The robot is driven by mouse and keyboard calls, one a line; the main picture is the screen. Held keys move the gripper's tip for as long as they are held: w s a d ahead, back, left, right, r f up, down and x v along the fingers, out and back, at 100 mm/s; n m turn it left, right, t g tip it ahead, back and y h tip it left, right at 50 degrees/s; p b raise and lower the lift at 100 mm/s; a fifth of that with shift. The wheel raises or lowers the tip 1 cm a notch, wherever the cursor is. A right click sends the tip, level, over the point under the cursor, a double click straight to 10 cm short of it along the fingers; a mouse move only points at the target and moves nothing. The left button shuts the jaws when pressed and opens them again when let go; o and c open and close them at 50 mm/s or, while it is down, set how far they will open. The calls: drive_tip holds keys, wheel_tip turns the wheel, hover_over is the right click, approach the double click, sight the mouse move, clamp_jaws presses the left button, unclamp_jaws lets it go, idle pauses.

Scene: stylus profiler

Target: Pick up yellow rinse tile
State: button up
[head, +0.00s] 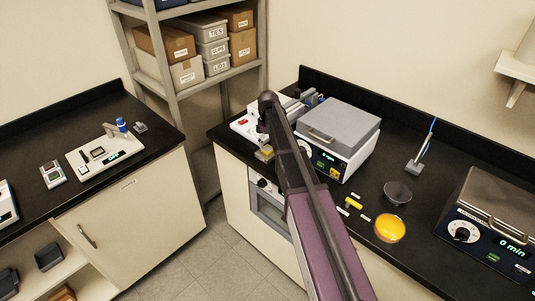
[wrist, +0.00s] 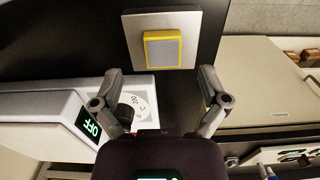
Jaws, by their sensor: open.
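The yellow rinse tile (wrist: 148,34), a square with a yellow rim and a grey middle, lies on a pale square plate (wrist: 194,22) in the wrist view. In the head view the tile (head: 266,150) shows small near the front edge of the right-hand counter, left of my arm. My gripper (wrist: 160,74) is open and empty. Its two fingers stand apart at either side of the picture's middle, and the tile shows beyond the fingertips, between their lines. The gripper does not touch the tile. In the head view my arm hides part of the gripper and counter there.
A grey-lidded device (head: 340,125) stands right of my arm in the head view. Farther right are a yellow dish (head: 389,229) and a dark bowl (head: 397,192).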

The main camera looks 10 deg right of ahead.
sight(268, 149)
drive_tip(key=shift+s+a+f+b, duration=0.1)
drive_tip(key=shift+a+f+b, duration=0.05)
drive_tip(key=shift+f+b, duration=1.4)
drive_tip(key=shift+f, duration=0.1)
drive_tip(key=c, duration=1)
